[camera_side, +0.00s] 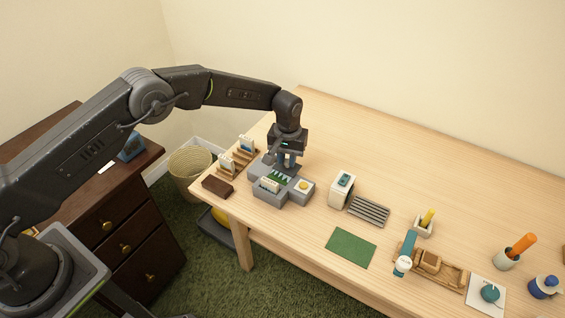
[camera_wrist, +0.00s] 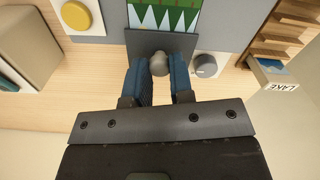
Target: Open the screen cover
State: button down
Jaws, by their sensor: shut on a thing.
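The grey device (camera_side: 270,196) stands on the wooden table. Its screen (camera_wrist: 165,16), showing green triangular trees, is partly in view at the top of the wrist view. A dark grey plate that looks like the screen cover (camera_wrist: 141,40) lies beside the visible picture, with a rounded grey knob (camera_wrist: 159,64) on it. My gripper (camera_wrist: 160,75) is shut on this knob with its blue fingers either side. In the side view my gripper (camera_side: 288,163) is over the device's back part, and it hides most of the cover there.
A yellow button (camera_side: 303,184) is on the device's right; a grey dial (camera_wrist: 205,65) is beside the cover. A wooden card rack (camera_side: 238,163) stands left, a dark brown block (camera_side: 217,187) in front of it. A white box (camera_side: 342,190) and slatted tray (camera_side: 369,210) stand right.

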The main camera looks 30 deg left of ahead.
jog(key=shift+w, duration=0.6)
jog(key=c, duration=1)
grip_release()
notch_tip(320, 180, up, 14)
jog(key=shift+f, duration=0.1)
